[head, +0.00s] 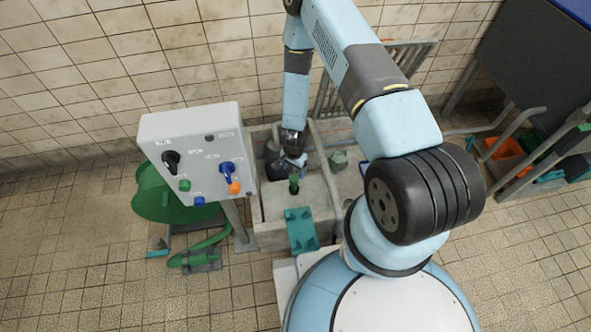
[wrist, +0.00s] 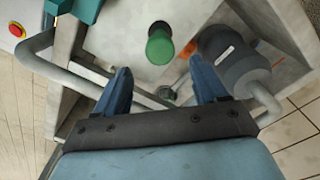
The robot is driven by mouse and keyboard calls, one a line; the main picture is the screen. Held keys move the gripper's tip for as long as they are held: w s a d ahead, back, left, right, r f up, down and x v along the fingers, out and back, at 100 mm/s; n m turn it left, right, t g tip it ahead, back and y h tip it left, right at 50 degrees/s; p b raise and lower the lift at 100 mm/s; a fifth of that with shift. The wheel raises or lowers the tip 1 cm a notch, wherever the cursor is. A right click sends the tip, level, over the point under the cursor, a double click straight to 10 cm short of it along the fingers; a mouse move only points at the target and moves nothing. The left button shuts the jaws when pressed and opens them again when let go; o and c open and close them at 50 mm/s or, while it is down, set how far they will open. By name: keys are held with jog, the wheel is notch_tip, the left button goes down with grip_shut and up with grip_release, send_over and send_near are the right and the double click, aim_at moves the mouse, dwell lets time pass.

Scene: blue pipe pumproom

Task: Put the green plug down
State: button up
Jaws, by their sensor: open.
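The green plug (head: 294,184) stands on the pale top of the concrete trough (head: 272,206), just below my gripper (head: 294,160) in the head view. In the wrist view the plug (wrist: 159,48) is a short green cylinder with a dark patch at its far end. My gripper (wrist: 162,82) has its two blue fingers wide apart, with nothing between them. The plug lies beyond the fingertips, apart from them. I cannot tell whether the plug sits in a hole or on the surface.
A dark grey pump-like body (wrist: 232,62) is close beside the right finger. Grey pipes (wrist: 62,72) run around the trough. A control box (head: 197,150) with coloured knobs stands left, and a teal bracket (head: 301,230) is at the trough's front.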

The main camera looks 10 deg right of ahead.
jog(key=shift+r, duration=0.2)
jog(key=w+r+n+t+y, duration=0.1)
jog(key=w+r, duration=0.3)
jog(key=r, duration=0.7)
jog(key=w+d+r+n, duration=0.1)
jog(key=w+r, duration=0.2)
jog(key=r, duration=0.9)
jog(key=w+r+n+t+y, duration=0.15)
jog(key=w+r, duration=0.25)
jog(key=r, duration=0.7)
jog(key=s+d+r+n, duration=0.1)
jog(key=s+d+r, duration=0.15)
jog(key=r, duration=0.75)
jog(key=s+d+r+n, duration=0.1)
jog(key=s+r+n, duration=0.15)
jog(key=r, duration=0.75)
jog(key=s+d+r+n+t+h, duration=0.1)
jog(key=s+d+r, duration=0.2)
jog(key=s+r, duration=0.6)
jog(key=s+d+r+n+t+h, duration=0.1)
jog(key=s+d+r, duration=0.3)
jog(key=s+r, duration=0.5)
jog(key=s+t, duration=0.1)
jog(key=s, duration=0.6)
jog(key=shift+s+d, duration=0.25)
jog(key=shift+s, duration=0.1)
jog(key=shift+h, duration=0.25)
